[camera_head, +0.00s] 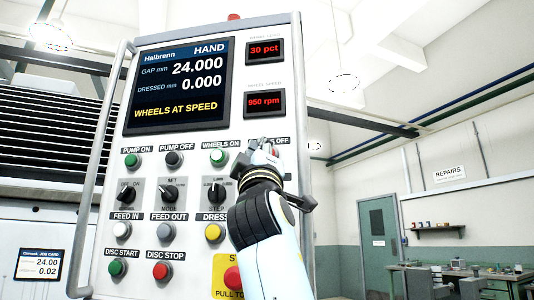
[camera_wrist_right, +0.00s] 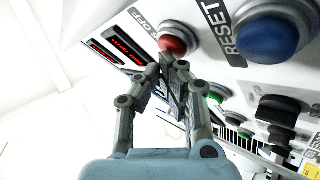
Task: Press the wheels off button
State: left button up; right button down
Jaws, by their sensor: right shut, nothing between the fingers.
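The control panel (camera_head: 200,180) fills the left half of the head view. Its screen (camera_head: 180,85) reads WHEELS AT SPEED. My right gripper (camera_head: 265,150) is shut and empty, raised in front of the panel at a label ending in OFF, right of the green WHEELS ON button (camera_head: 219,157). It hides the button there in the head view. In the right wrist view a red button (camera_wrist_right: 177,38) beside an OFF label is just beyond the closed fingertips (camera_wrist_right: 168,62). I cannot tell whether they touch it. My left gripper is not in view.
A blue RESET button (camera_wrist_right: 268,37) is close to the red one in the right wrist view. Selector knobs (camera_head: 170,193) and a red stop button (camera_head: 232,278) are lower on the panel. A grey handle (camera_head: 103,160) runs along its left edge.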

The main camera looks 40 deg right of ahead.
jog(key=shift+w+d, duration=0.15)
dwell(0.7)
jog(key=shift+s+a, duration=0.65)
jog(key=shift+s, duration=0.05)
